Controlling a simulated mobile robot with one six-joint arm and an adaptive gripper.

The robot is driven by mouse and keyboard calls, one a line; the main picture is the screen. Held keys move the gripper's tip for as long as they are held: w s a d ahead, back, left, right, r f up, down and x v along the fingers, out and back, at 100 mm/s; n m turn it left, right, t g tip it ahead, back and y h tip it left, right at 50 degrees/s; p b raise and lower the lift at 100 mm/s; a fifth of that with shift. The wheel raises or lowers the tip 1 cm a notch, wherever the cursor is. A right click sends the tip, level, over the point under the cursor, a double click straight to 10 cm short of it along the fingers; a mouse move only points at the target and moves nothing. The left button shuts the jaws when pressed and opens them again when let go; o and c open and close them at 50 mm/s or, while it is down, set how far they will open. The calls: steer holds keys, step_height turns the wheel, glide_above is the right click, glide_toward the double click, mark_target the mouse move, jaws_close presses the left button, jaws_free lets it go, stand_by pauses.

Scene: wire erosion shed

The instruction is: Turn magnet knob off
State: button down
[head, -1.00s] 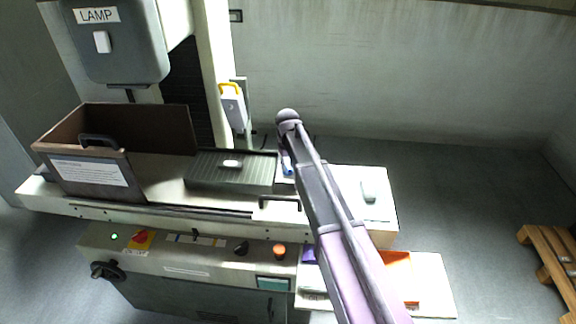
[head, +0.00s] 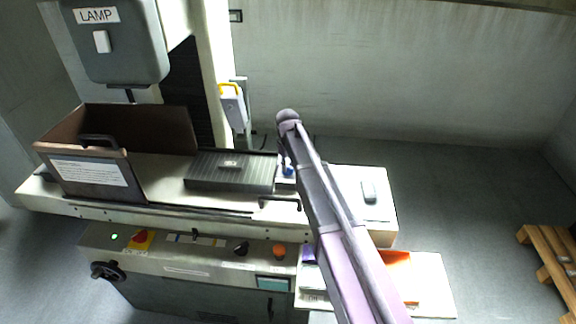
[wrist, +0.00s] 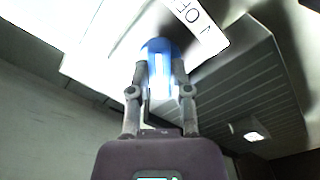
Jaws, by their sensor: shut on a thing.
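The blue magnet knob (wrist: 158,46) sits at the end of a grey ribbed magnet chuck, next to a white label with upside-down letters, partly cut off. My gripper (wrist: 161,68) is shut on the knob, one finger on each side of it. In the head view the knob (head: 288,171) shows as a small blue patch beside my arm, which hides most of my gripper. The ribbed chuck (head: 210,180) lies on the machine table, with a small metal part (head: 231,163) on top. The part also shows in the wrist view (wrist: 253,136).
An open brown guard box (head: 85,172) with a handle stands left of the chuck. A dark handle (head: 279,200) is at the table front. A small grey item (head: 369,191) lies at the right. Below is a control panel with an orange button (head: 279,252).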

steer(key=c, duration=0.6)
jaws_free()
steer(key=shift+o, duration=0.2)
steer(key=shift+m, duration=0.3)
